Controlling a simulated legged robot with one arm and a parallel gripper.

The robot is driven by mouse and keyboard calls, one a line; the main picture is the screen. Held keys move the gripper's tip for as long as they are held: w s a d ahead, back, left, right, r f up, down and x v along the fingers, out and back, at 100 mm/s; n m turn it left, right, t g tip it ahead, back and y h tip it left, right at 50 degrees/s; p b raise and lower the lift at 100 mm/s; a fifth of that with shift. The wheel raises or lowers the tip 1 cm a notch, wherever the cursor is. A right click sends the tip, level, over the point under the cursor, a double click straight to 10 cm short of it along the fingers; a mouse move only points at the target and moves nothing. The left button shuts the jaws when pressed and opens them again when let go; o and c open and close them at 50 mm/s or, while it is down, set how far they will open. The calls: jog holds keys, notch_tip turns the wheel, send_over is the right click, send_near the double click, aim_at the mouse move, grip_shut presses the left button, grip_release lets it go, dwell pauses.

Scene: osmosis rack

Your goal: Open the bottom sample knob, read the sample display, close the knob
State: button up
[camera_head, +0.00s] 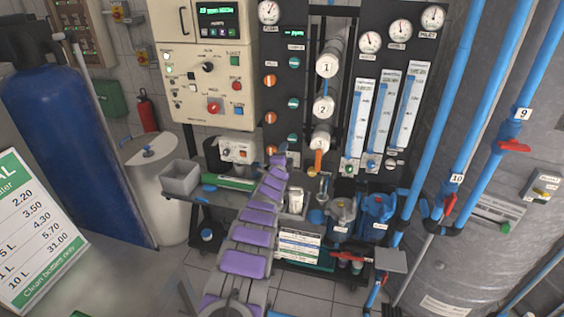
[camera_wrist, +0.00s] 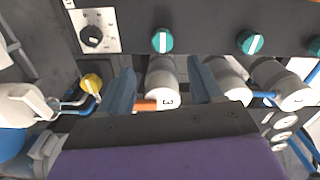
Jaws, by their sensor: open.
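My gripper (camera_wrist: 161,66) is open and empty, its two grey-blue fingers spread apart in the wrist view. A teal knob with a white bar (camera_wrist: 162,41) sits on the dark panel just beyond the gap between the fingertips. It looks apart from both fingers and seems to be the bottom sample knob. More teal knobs lie in a row to its right, one of them here (camera_wrist: 250,42). In the head view my gripper (camera_head: 281,155) is at the lower part of the black panel and hides part of it. A small green-lit display (camera_head: 293,33) is high on that panel, too small to read.
White cylinders numbered 1 (camera_head: 327,66), 2 and 3 stand right of the knobs. An orange pipe (camera_wrist: 147,104) and a yellow knob (camera_wrist: 92,83) are close to the fingers. A cream control box (camera_head: 203,75) is at left, and blue pipes (camera_head: 425,130) at right.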

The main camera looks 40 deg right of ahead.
jog(key=shift+p+v, duration=1.05)
jog(key=shift+v, duration=1.65)
jog(key=shift+s, duration=0.1)
